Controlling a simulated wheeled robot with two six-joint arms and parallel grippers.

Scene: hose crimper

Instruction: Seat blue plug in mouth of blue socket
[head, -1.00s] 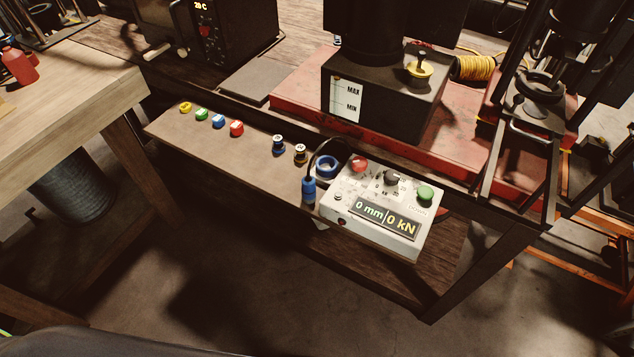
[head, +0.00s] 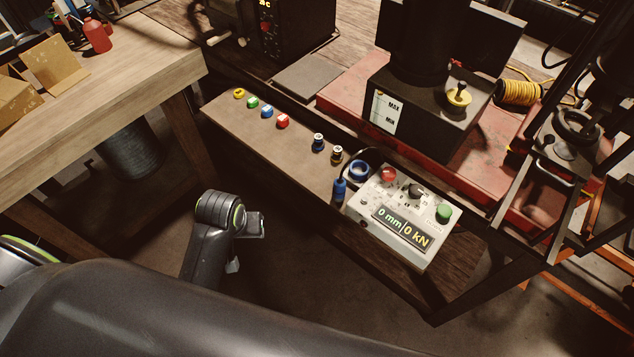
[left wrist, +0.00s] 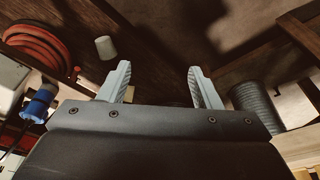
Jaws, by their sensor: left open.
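The blue plug (head: 339,190) stands upright at the left edge of the grey control box (head: 400,215), with a dark cable from its top. The blue socket (head: 358,171), a round ring with an open mouth, is just behind and right of the plug; the two are apart. My left gripper (head: 248,243) is left of and nearer than the plug, well clear of it. In the left wrist view my left gripper (left wrist: 158,76) is open with nothing between its fingers. A blue connector, likely the plug (left wrist: 40,103), shows at the left there. My right gripper is not in view.
A brown shelf (head: 290,145) carries yellow, green, blue and red buttons and two small knobs. A wooden table (head: 120,80) stands at left. A red press base (head: 345,100) is behind. A coiled red hose (left wrist: 45,50) shows in the wrist view. Floor below my gripper is open.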

